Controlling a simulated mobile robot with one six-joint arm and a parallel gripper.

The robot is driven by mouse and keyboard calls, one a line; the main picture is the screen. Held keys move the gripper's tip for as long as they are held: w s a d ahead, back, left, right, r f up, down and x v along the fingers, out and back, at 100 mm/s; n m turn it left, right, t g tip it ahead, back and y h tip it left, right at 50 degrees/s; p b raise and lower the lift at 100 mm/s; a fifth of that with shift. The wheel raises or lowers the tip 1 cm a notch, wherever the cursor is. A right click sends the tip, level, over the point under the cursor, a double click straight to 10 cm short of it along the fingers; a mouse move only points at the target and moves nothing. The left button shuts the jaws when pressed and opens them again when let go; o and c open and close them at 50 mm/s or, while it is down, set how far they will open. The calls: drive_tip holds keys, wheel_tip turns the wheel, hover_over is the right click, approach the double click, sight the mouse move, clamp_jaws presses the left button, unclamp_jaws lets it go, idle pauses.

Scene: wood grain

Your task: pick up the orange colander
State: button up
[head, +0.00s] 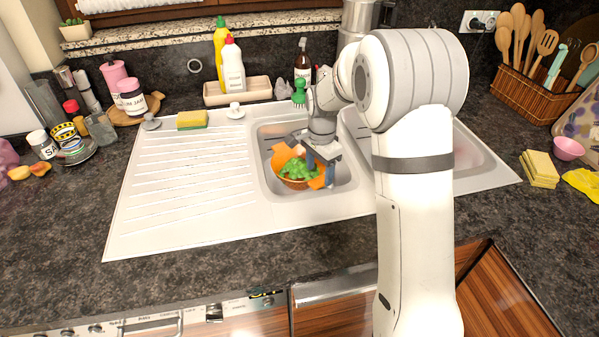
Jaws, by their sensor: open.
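The orange colander (285,156) sits in the left basin (262,135) of the white sink. Green, leafy-looking contents (297,170) fill its middle. My gripper (319,179) is open and reaches down into the basin at the colander's right side. Its blue-grey fingers are over or beside the right part of the colander; I cannot tell whether they touch it or straddle its rim. My arm and gripper hide part of the colander's upper right.
The ribbed drainboard (190,185) left of the basin is clear. A green brush (299,92) stands behind the basin. Bottles (232,68) stand in a tray (250,92) at the back. A sponge (192,120) lies at the drainboard's back edge. My arm hides part of the right basin.

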wheel_tip(320, 180, down, 2)
drive_tip(key=shift+f, duration=0.1)
clamp_jaws()
idle(0.7)
